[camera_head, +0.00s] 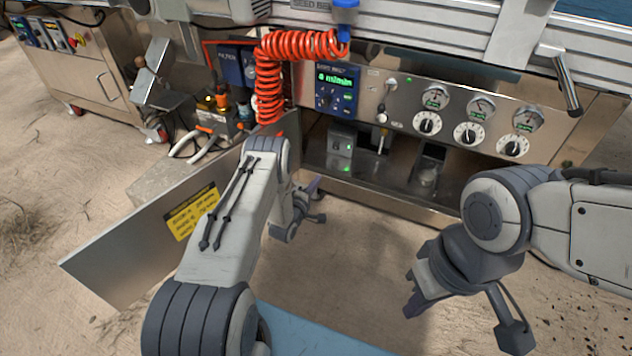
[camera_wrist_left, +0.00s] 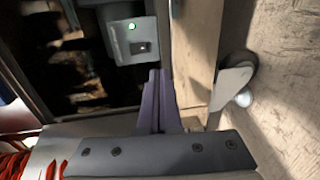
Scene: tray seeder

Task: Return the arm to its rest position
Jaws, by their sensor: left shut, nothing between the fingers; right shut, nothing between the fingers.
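My left arm (camera_head: 225,235) reaches forward from the lower left, and its gripper (camera_head: 315,184) is mostly hidden behind the wrist, near the front lower edge of the machine's open compartment. In the left wrist view its purple fingers (camera_wrist_left: 158,100) are together with nothing between them. They point toward a small grey box (camera_wrist_left: 132,38) with a green light inside the compartment. The same box also shows in the head view (camera_head: 340,140). My right arm (camera_head: 560,225) is folded in from the right. Its gripper (camera_head: 412,306) is shut and empty above the sandy ground.
An open metal door (camera_head: 120,255) with a yellow label stands left of my left arm, close to it. The steel machine (camera_head: 400,85) has dials, knobs and a display. A coiled red hose (camera_head: 268,80) hangs above. Sandy ground between the arms is clear.

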